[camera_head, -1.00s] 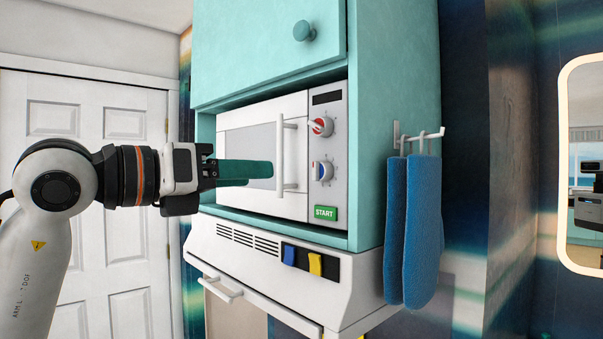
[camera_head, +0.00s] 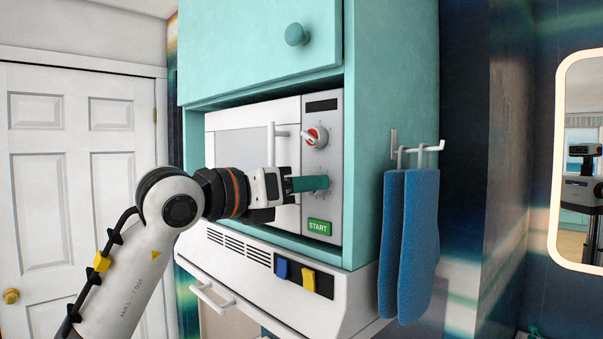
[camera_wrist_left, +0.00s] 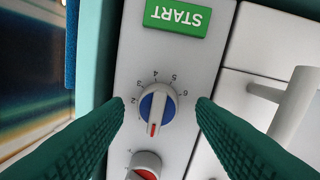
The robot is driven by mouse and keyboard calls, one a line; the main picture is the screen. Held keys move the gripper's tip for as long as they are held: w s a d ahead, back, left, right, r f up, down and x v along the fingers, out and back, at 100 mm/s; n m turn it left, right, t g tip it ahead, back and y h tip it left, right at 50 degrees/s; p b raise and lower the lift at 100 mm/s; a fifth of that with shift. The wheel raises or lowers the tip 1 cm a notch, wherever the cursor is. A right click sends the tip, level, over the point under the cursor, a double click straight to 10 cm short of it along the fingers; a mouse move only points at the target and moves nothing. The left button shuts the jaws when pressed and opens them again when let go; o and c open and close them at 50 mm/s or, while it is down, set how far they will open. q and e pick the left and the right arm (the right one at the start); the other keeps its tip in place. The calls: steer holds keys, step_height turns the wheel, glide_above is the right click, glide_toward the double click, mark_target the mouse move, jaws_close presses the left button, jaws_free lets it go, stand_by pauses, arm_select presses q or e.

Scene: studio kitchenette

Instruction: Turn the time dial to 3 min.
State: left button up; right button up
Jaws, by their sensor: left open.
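The numbered dial (camera_wrist_left: 155,108) has a blue ring and a white pointer knob with a red mark. In the left wrist view, which is upside down, the red mark points to the bottom of the picture, away from the numbers 2 to 6. My left gripper (camera_head: 322,183) has green fingers and is open. In the wrist view its fingertips (camera_wrist_left: 161,103) are on either side of the dial, with gaps showing; contact is not visible. In the head view the gripper hides this dial. A red-ringed dial (camera_head: 316,137) sits above it. My right gripper is not in view.
The white microwave (camera_head: 240,130) sits in a teal cabinet, with its door handle (camera_head: 271,145) left of the dials. A green START button (camera_head: 319,227) is below. Blue mitts (camera_head: 410,230) hang on the right. A white hood (camera_head: 245,262) juts out below.

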arm_select(q)
steer(key=shift+d, duration=0.2)
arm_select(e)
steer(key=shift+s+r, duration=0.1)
arm_select(q)
steer(key=c, duration=1)
steer(key=shift+o, duration=0.2)
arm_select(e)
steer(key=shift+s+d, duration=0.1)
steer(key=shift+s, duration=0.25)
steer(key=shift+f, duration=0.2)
